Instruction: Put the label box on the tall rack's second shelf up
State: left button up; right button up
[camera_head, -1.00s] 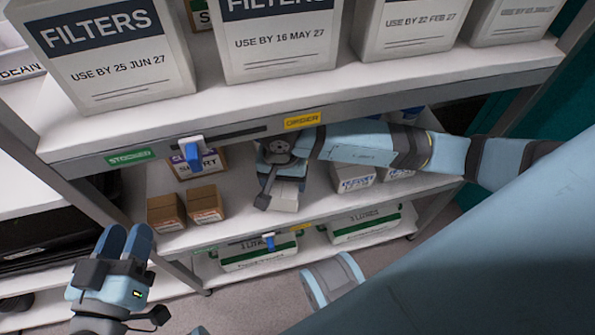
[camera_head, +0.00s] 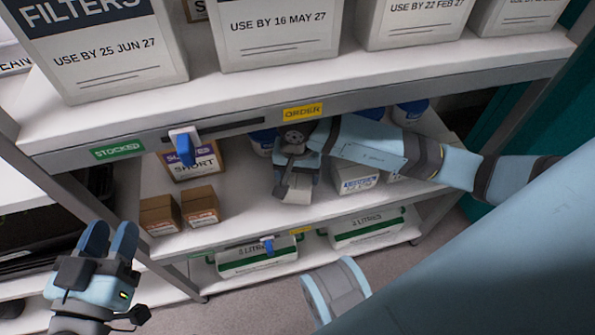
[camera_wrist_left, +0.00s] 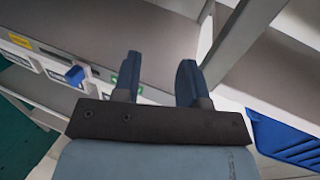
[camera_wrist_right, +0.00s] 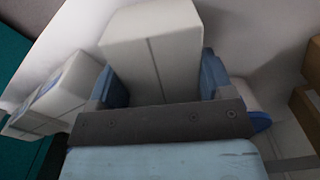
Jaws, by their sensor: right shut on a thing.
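My right gripper (camera_head: 298,172) is inside the rack's middle shelf (camera_head: 238,200), one level above the bottom one. It is shut on a plain white box (camera_head: 294,190), whose label I cannot read. The box also shows between the fingers in the right wrist view (camera_wrist_right: 153,52). It is at or just above the shelf surface; I cannot tell if it touches. My left gripper (camera_head: 108,242) is open and empty, in front of the rack at lower left; its parted fingers show in the left wrist view (camera_wrist_left: 158,80).
A white box (camera_head: 356,178) stands close to the right of the held one. Blue-lidded containers (camera_head: 410,110) are behind.

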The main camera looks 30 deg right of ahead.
jog(key=o, duration=1)
jog(key=shift+r, duration=0.1)
notch_tip(320, 180, up, 6)
jog(key=p, duration=0.3)
jog(key=shift+r, duration=0.8)
pick_arm(q)
jog(key=shift+s+d+r+n+g, duration=0.25)
jog(key=shift+s+d+n+g, duration=0.1)
jog(key=shift+s+n, duration=0.45)
jog(key=shift+w, duration=0.15)
